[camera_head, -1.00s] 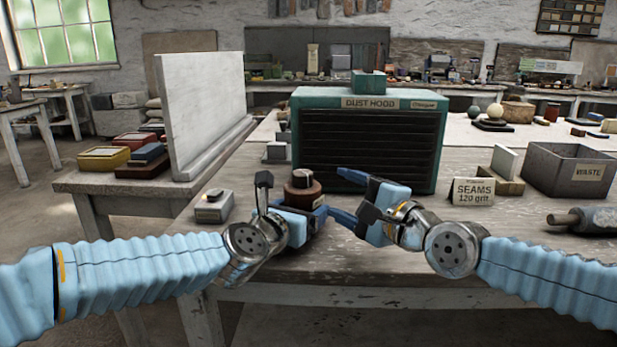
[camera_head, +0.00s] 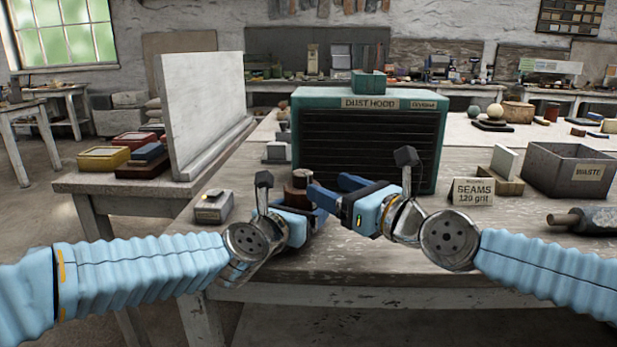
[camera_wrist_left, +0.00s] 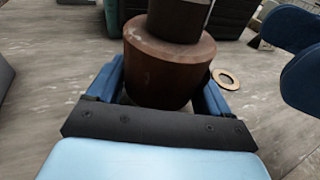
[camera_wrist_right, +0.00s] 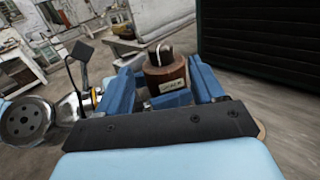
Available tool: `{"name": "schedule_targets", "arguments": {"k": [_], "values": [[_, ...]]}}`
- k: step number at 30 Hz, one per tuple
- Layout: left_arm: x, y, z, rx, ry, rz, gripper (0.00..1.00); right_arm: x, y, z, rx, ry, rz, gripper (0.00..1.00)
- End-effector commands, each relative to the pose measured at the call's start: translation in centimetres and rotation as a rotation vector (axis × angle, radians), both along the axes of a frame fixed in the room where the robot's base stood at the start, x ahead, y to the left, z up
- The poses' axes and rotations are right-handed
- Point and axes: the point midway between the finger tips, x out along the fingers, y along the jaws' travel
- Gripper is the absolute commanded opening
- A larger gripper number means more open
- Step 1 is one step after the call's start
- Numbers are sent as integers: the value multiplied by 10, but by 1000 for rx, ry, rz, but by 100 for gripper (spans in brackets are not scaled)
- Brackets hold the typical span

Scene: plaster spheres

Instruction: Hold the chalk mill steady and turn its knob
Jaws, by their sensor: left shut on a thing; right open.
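The chalk mill (camera_head: 297,196) is a brown wooden cylinder with a darker knob (camera_wrist_left: 178,18) on top, standing upright on the workbench. My left gripper (camera_wrist_left: 162,88) is shut on the mill body, one blue finger on each side. My right gripper (camera_head: 327,190) is open, just right of the mill. Its blue fingers point at the mill, and two show at the right edge of the left wrist view. In the right wrist view the mill (camera_wrist_right: 167,75), with a pale label, appears between the open fingers; I cannot tell whether they touch it.
The green dust hood (camera_head: 368,103) stands close behind the grippers. A pale upright panel (camera_head: 205,105) is at the left. A seams sign (camera_head: 472,191), a waste box (camera_head: 570,172) and a dark roller-like tool (camera_head: 590,220) are at the right. A flat ring (camera_wrist_left: 227,79) lies beside the mill.

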Motion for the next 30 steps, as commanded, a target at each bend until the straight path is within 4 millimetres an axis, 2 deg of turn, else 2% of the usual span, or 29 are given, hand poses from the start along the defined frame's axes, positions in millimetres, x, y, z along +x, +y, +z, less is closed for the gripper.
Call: {"name": "schedule_targets", "arguments": {"k": [15, 22, 30], "values": [[0, 0, 0, 0, 0, -1, 53, 40, 42, 1, 1, -4, 3, 68], [0, 0, 0, 0, 0, 0, 53, 51, 50, 0, -1, -2, 0, 68], [0, 0, 0, 0, 0, 0, 53, 52, 51, 0, -1, -2, -1, 68]]}}
